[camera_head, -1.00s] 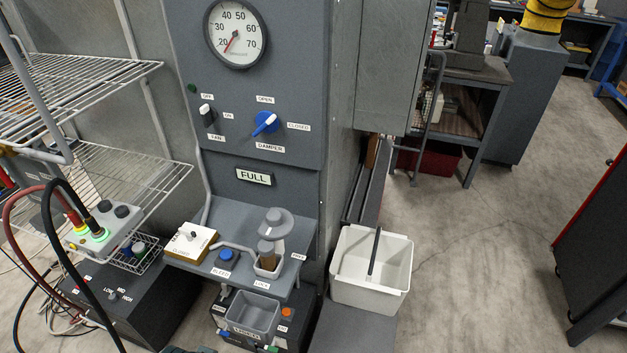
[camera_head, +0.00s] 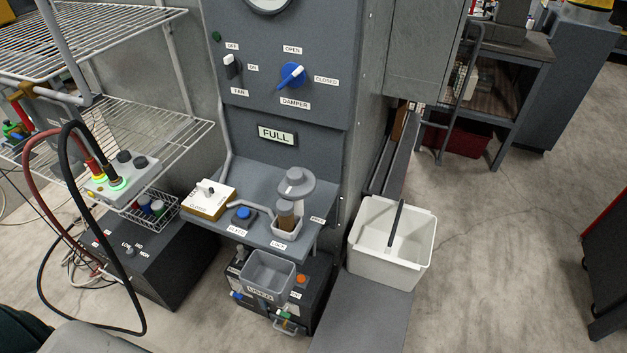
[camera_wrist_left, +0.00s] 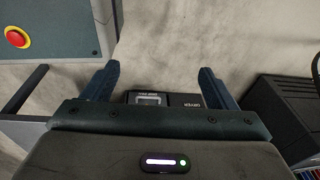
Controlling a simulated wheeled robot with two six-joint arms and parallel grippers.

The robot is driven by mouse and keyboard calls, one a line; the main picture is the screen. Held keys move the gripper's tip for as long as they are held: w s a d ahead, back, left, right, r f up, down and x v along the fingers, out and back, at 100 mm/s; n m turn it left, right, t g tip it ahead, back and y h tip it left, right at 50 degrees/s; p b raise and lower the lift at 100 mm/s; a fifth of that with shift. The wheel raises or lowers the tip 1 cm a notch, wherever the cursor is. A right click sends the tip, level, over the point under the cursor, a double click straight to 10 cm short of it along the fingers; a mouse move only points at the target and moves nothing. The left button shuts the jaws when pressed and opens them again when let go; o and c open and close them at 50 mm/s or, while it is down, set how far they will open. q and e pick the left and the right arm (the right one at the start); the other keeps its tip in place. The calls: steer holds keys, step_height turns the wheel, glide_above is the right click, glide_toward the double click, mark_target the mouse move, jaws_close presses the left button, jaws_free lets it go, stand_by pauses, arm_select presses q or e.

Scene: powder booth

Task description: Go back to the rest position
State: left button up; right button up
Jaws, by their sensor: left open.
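My left gripper (camera_wrist_left: 158,84) shows in the left wrist view with its two dark blue fingers spread wide and nothing between them. Grey floor lies beyond the fingertips. A dark box labelled DRYER (camera_wrist_left: 186,100) with a small display shows low between the fingers, partly hidden by the gripper body; I cannot tell its distance. In the head view only a rounded grey and dark part, likely of my own arm, shows at the bottom left corner. Neither gripper's fingers show in that view, and my right gripper is not in view.
The control panel (camera_head: 285,105) has a small grey shelf (camera_head: 270,190) below it and a grey bin labelled USED (camera_head: 268,274). A white bucket (camera_head: 392,245) stands right of it. A wire rack (camera_head: 140,125) and looped cables (camera_head: 65,200) are at left. Open floor (camera_head: 500,240) lies at right.

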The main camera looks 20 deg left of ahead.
arm_select(q)
steer(key=s+f, duration=0.6)
steer(key=s, duration=0.2)
steer(key=shift+b, duration=0.45)
